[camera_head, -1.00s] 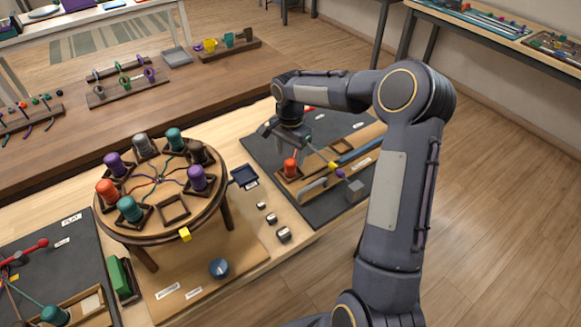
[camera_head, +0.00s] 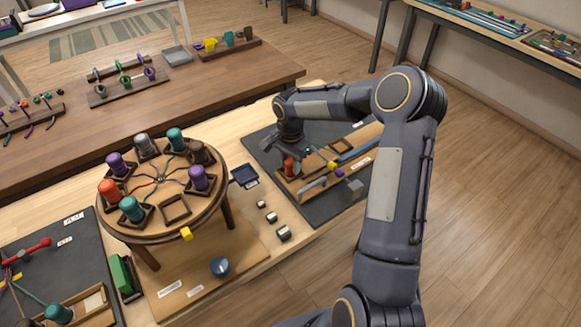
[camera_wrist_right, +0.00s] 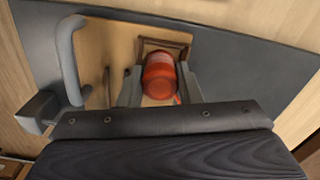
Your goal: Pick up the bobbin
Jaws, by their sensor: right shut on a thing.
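The red bobbin (camera_wrist_right: 160,75) stands between the two fingers of my right gripper (camera_wrist_right: 160,92) in the right wrist view, and both fingers touch its sides. In the head view the red bobbin (camera_head: 289,167) is at the right-hand wooden rack, with my right gripper (camera_head: 292,160) over it. The gripper is shut on it. Whether the bobbin is off its seat cannot be told. My left gripper is not in view.
The round braiding stand (camera_head: 170,228) with several coloured bobbins and an empty square holder (camera_head: 175,208) stands to the left. A grey handle (camera_wrist_right: 68,60) rises beside the gripper. Small metal weights (camera_head: 284,233) lie between stand and dark mat (camera_head: 325,212).

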